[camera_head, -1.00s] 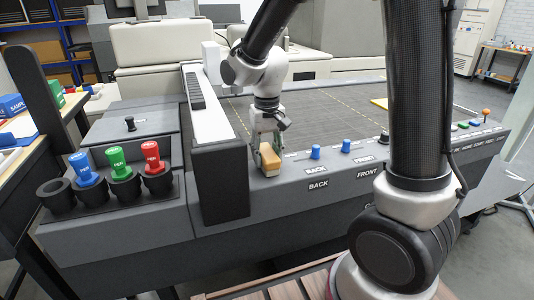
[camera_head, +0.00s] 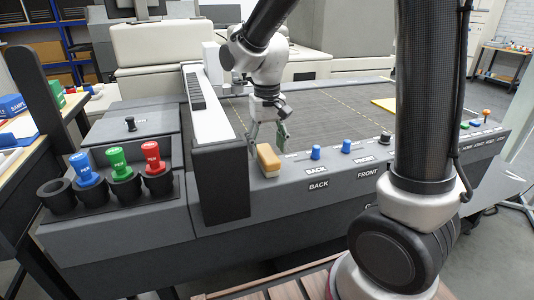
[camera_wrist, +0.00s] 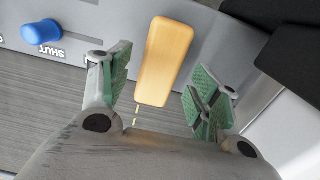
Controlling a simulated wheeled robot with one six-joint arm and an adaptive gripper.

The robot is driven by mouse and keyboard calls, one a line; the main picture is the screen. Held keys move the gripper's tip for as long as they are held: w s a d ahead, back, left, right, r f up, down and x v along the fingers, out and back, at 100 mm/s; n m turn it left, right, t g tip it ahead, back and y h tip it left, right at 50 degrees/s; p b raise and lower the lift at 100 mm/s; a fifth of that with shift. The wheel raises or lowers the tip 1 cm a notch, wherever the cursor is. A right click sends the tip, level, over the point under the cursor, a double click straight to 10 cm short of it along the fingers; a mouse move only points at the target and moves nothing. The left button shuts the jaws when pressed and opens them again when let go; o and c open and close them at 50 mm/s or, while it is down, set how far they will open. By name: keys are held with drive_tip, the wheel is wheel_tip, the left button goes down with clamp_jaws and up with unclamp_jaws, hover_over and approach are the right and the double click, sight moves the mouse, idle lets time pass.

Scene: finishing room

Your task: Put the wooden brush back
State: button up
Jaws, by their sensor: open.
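The wooden brush (camera_head: 267,160) is a light wood block with a paler lower part. It lies on the grey front ledge of the machine, just right of the dark upright end of the white-topped rail. In the wrist view the brush (camera_wrist: 164,62) shows between and beyond the fingertips. My gripper (camera_head: 268,143) is open, its green-padded fingers just above and behind the brush. In the wrist view my gripper (camera_wrist: 160,88) has its fingers spread, one on each side of the brush, with gaps and no visible contact.
Blue knobs (camera_head: 316,152) stand on the ledge right of the brush. The white-topped rail (camera_head: 208,105) rises close on its left. Cups with blue, green and red pens (camera_head: 120,163) are further left; the leftmost cup (camera_head: 56,196) is empty. The dark bed (camera_head: 320,110) behind is largely clear.

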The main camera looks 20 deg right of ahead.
sight(267, 152)
wheel_tip(267, 152, up, 9)
drive_tip(key=s+d+r+t, duration=0.2)
drive_tip(key=s+d+t, duration=0.2)
drive_tip(key=s+d, duration=1.1)
drive_tip(key=s, duration=0.4)
drive_tip(key=shift+r, duration=0.15)
